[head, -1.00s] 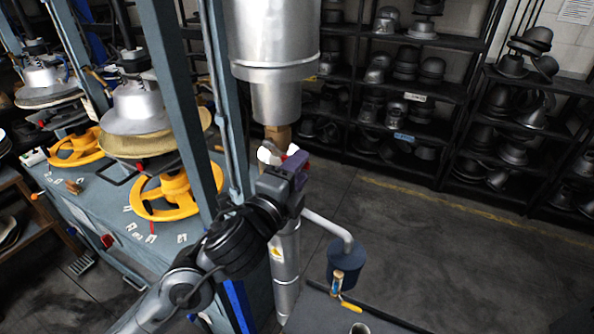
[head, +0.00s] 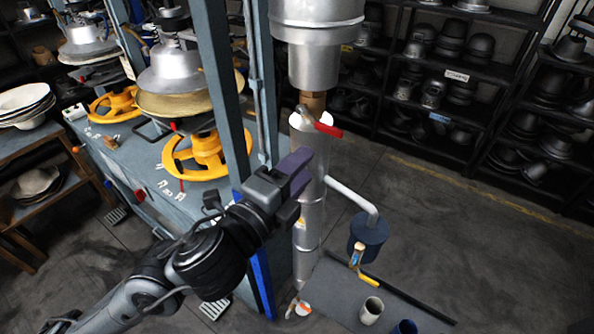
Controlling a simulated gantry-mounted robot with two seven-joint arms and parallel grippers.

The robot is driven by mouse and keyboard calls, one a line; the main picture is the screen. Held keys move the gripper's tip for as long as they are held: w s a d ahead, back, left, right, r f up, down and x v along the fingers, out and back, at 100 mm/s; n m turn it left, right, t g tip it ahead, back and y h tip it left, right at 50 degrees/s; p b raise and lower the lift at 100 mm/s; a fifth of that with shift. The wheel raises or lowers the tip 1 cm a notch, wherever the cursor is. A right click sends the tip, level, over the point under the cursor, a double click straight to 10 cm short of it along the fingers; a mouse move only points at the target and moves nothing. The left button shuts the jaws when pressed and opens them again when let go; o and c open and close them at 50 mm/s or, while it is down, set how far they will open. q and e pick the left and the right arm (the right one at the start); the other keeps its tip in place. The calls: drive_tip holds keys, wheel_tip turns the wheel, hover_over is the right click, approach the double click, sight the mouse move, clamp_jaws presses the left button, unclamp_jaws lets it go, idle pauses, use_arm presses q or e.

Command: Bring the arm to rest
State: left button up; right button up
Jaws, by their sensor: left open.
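My left arm comes in from the lower left in the head view. Its black gripper with purple-grey fingers (head: 297,174) is open and holds nothing that I can see. The gripper is in front of the vertical silver pipe (head: 308,232) in the picture, below a red valve handle (head: 328,129). A clear gap shows between the fingers and the handle. The handle points to the right and slightly down. My right gripper is not in view.
The hat press, with yellow handwheels (head: 207,156) and blue-grey posts, stands left of the gripper. A dark blue canister (head: 367,232) on a side pipe is at the right. A grey platform (head: 335,287) bears cups. Shelves of hat blocks line the back. Open floor lies at the right.

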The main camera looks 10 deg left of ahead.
use_arm(q)
drive_tip(key=shift+s, duration=0.2)
drive_tip(key=shift+a, duration=0.1)
drive_tip(key=s+a+f+n+g+y, duration=0.1)
drive_tip(key=s+f+n+g, duration=0.25)
drive_tip(key=f, duration=0.95)
drive_tip(key=s+a+f+n+g+y, duration=0.15)
drive_tip(key=s+f+n, duration=0.3)
drive_tip(key=f, duration=0.85)
drive_tip(key=s+a+f+n+g+y, duration=0.2)
drive_tip(key=s+a+f+n+g, duration=0.2)
drive_tip(key=s+a+f+n, duration=0.3)
drive_tip(key=s+a+f+n+g+y, duration=0.35)
drive_tip(key=s+a+f+n, duration=0.25)
drive_tip(key=s, duration=0.4)
wheel_tip(320, 180, up, 21)
drive_tip(key=p, duration=2.1)
wheel_tip(320, 180, down, 60)
drive_tip(key=b, duration=5.9)
drive_tip(key=shift+w+d+h, duration=0.15)
drive_tip(key=shift+d+h, duration=0.1)
drive_tip(key=shift+h, duration=0.15)
